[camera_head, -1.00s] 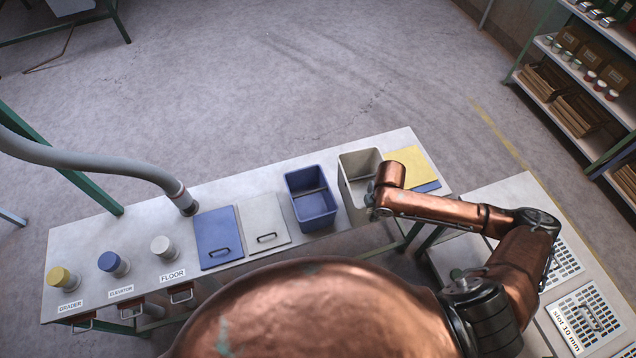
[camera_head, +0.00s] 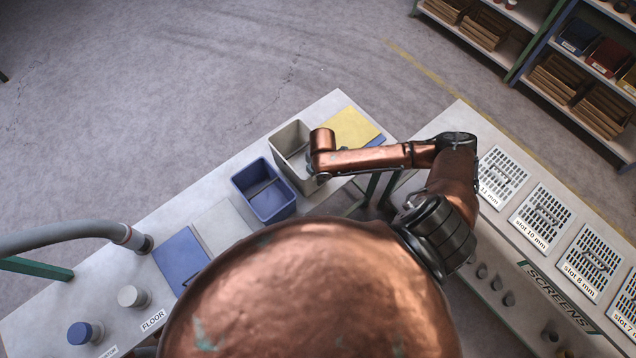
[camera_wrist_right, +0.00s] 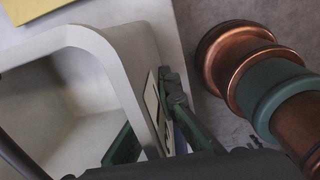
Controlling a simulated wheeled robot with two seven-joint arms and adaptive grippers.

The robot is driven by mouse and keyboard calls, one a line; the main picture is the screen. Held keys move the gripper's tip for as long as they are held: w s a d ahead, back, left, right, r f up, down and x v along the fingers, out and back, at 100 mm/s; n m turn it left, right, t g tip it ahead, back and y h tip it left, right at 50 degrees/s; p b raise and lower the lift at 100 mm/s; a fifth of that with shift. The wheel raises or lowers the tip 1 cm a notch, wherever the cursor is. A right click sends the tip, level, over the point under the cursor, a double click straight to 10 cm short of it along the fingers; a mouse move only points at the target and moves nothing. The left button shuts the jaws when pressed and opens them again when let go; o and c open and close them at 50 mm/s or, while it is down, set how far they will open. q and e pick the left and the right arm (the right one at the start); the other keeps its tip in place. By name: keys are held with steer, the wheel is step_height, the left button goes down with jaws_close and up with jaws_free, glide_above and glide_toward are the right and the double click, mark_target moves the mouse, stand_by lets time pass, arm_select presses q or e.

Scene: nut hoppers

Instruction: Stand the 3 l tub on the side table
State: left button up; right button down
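A pale grey open tub (camera_head: 279,139) stands at the far end of the long table, beside a blue tub (camera_head: 251,179). No size marking can be read on either. My right gripper (camera_head: 318,178) is at the grey tub's near right rim, its fingers mostly hidden by the wrist. In the right wrist view, green finger parts show inside and outside the tub's wall (camera_wrist_right: 128,75), close against it, with a pale label on the outer face. The gripper appears shut on this wall. Whether the tub is clear of the tabletop cannot be told. My left gripper is out of view.
A yellow lid (camera_head: 352,127) lies right of the grey tub. A second white table (camera_head: 461,119) at the right holds several slotted screens (camera_head: 542,217), with bare top at its far end. A gap separates the tables. A grey hose (camera_head: 70,232) reaches over the long table's left part.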

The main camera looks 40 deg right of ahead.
step_height(320, 180, down, 3)
steer(key=shift+s, duration=0.15)
steer(key=shift+f, duration=0.5)
steer(key=c, duration=2.6)
jaws_free()
steer(key=o, duration=0.4)
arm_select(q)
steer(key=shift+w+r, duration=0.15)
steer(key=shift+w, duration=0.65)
arm_select(e)
steer(key=shift+o, duration=0.2)
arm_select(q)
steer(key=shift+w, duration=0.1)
arm_select(e)
steer(key=shift+r, duration=0.25)
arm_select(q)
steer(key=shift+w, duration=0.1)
arm_select(e)
step_height(320, 180, up, 12)
steer(key=shift+s, duration=0.25)
